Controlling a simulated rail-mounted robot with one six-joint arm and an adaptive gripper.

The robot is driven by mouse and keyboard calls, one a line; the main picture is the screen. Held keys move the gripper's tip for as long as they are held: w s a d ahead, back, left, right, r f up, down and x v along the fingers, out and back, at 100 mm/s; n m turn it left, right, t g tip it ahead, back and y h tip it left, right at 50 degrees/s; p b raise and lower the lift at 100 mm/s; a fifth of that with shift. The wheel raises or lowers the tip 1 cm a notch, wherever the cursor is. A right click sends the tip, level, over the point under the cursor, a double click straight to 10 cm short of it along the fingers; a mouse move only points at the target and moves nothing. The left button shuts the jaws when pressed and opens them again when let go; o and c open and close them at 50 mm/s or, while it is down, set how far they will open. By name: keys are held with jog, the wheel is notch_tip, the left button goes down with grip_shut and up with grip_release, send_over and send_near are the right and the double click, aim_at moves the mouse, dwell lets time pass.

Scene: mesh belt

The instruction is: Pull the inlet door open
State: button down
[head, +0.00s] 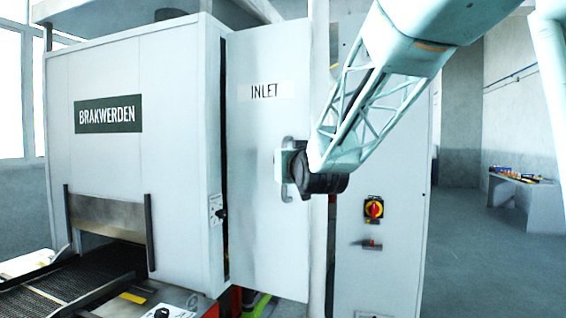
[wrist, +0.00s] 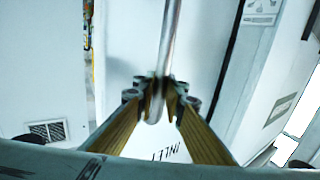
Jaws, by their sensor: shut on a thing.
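The inlet door (head: 262,210) is a tall pale panel labelled INLET, standing right of the BRAKWERDEN housing (head: 130,160). A dark gap runs along the door's left edge, between it and the housing. Its metal bar handle (head: 287,187) is on the door's right side. My gripper (head: 292,170) is at the handle, partly hidden by the dark wrist. In the wrist view, the two fingers of my gripper (wrist: 158,100) are closed around the handle bar (wrist: 170,45), and the INLET label (wrist: 166,154) shows upside down beneath them.
A grey cabinet with a red and yellow rotary switch (head: 373,208) stands right of the door. A mesh belt (head: 75,290) runs into the housing's opening at the lower left. A bench (head: 515,190) stands far right, with open floor before it.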

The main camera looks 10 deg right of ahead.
jog(key=shift+d+f, duration=0.1)
jog(key=c, duration=2.7)
grip_release()
jog(key=shift+s+d, duration=0.1)
jog(key=shift+d, duration=0.05)
jog(key=shift+s, duration=0.1)
jog(key=shift+s, duration=5.9)
